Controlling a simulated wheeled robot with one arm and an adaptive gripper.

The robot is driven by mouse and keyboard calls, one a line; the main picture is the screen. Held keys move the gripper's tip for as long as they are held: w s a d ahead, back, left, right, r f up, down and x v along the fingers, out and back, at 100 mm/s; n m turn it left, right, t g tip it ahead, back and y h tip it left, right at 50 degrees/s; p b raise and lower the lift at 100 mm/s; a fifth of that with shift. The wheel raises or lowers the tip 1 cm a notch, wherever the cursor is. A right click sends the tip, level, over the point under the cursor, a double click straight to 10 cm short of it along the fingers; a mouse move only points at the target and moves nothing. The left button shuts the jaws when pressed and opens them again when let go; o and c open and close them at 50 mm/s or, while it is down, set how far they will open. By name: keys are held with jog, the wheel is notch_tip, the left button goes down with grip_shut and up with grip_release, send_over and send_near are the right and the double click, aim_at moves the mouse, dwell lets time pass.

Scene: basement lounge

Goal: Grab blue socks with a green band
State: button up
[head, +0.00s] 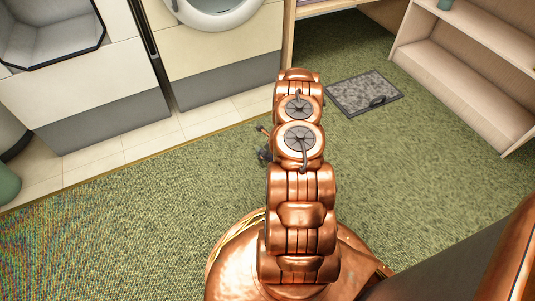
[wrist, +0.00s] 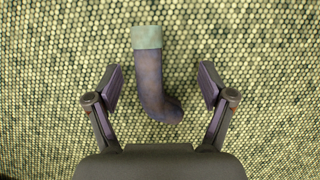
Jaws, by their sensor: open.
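A dark blue sock (wrist: 152,80) with a pale green band at its top lies on the green carpet in the wrist view. The band points away from my gripper and the toe bends to the right, nearer to me. My gripper (wrist: 161,82) is open, with one finger on each side of the sock and a gap to it on both sides. In the head view my gripper (head: 263,146) shows only in small part at the left of my copper arm. The sock is hidden there.
Green carpet (head: 140,230) lies open to the left and right. A grey mat (head: 364,92) lies farther back. White front-loading machines (head: 220,50) stand at the back left on a tiled strip. A wooden shelf (head: 465,85) stands at the right.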

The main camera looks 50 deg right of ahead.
jog(key=shift+c, duration=0.2)
jog(key=c, duration=1.2)
jog(key=shift+r, duration=0.1)
